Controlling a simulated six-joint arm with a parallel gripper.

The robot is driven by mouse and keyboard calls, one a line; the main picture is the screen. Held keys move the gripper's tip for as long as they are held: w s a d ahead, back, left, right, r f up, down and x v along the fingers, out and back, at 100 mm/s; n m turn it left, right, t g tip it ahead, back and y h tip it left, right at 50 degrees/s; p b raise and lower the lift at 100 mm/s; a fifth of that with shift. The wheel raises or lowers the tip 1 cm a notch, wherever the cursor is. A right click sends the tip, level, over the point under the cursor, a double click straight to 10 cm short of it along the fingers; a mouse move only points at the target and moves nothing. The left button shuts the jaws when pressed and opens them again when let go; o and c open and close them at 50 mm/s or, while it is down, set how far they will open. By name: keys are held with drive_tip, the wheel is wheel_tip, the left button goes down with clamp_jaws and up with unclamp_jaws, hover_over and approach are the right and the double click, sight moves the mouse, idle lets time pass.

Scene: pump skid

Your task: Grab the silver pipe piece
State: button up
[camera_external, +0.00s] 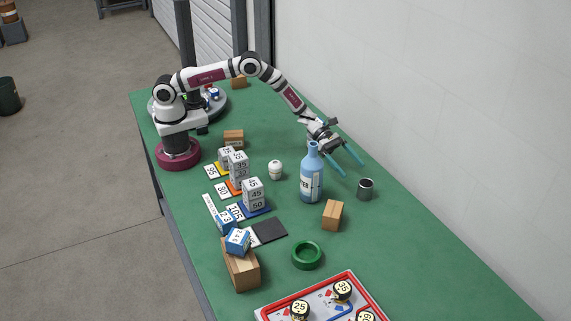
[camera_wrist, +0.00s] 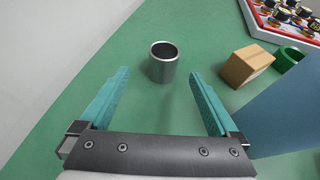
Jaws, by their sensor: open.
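The silver pipe piece (camera_external: 365,189) is a short hollow grey cylinder standing upright on the green table, near the wall side. In the wrist view the pipe piece (camera_wrist: 162,62) stands ahead of my gripper, its dark open end facing up. My gripper (camera_external: 354,164) has two teal fingers, spread apart and empty, above the table and up-left of the pipe in the external view. In the wrist view my gripper (camera_wrist: 158,82) has its fingers on either side of the line to the pipe, with no contact visible.
A blue bottle (camera_external: 312,178) stands close beside my gripper and fills the right of the wrist view. A cardboard box (camera_external: 333,215) and a green ring (camera_external: 307,255) are nearby. A red-edged tray (camera_external: 264,312) lies at the front. The wall bounds the right side.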

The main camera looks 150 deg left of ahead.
sight(362, 183)
drive_tip(key=x, duration=0.7)
drive_tip(key=shift+w+d, duration=0.15)
drive_tip(key=shift+w, duration=0.2)
clamp_jaws()
